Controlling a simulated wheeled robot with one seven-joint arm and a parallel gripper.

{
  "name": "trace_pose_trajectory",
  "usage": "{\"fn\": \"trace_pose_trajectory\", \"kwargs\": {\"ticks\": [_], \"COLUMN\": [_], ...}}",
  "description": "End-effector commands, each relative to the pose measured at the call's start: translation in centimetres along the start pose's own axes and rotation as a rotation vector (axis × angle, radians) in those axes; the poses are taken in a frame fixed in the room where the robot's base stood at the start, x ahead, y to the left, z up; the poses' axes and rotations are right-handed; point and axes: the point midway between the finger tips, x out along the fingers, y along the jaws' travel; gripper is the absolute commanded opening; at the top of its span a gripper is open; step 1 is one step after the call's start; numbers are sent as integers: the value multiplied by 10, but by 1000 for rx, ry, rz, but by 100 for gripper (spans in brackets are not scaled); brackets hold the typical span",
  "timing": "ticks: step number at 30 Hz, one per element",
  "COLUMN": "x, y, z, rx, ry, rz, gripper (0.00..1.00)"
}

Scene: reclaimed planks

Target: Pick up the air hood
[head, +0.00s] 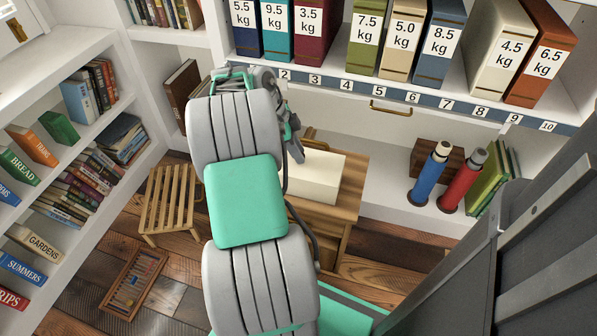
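I cannot make out anything that is clearly an air hood in the head view. A plain cream-white block-like object (312,176) lies on a small wooden table (347,205), partly hidden behind my arm. My arm rises through the middle of the view and bends over near the shelf. My gripper (292,142) is only partly visible at the arm's far end, above and left of the white object. Its fingers are not clear, so I cannot tell whether it is open or holds anything.
Numbered shelf (420,99) with weight-labelled binders runs across the back. A blue cylinder (430,174) and red cylinder (463,181) stand on the lower shelf. A slatted stool (170,201) and abacus (134,283) are on the floor at left. Bookshelves line the left side.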

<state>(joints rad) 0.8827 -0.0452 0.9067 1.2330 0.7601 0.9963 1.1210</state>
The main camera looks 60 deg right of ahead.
Motion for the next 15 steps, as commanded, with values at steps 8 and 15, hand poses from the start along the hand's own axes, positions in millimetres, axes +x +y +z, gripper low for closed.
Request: {"fn": "trace_pose_trajectory", "kwargs": {"ticks": [8,15], "x": [0,0], "y": [0,0], "z": [0,0], "rx": [0,0], "ry": [0,0], "rz": [0,0], "gripper": [0,0]}}
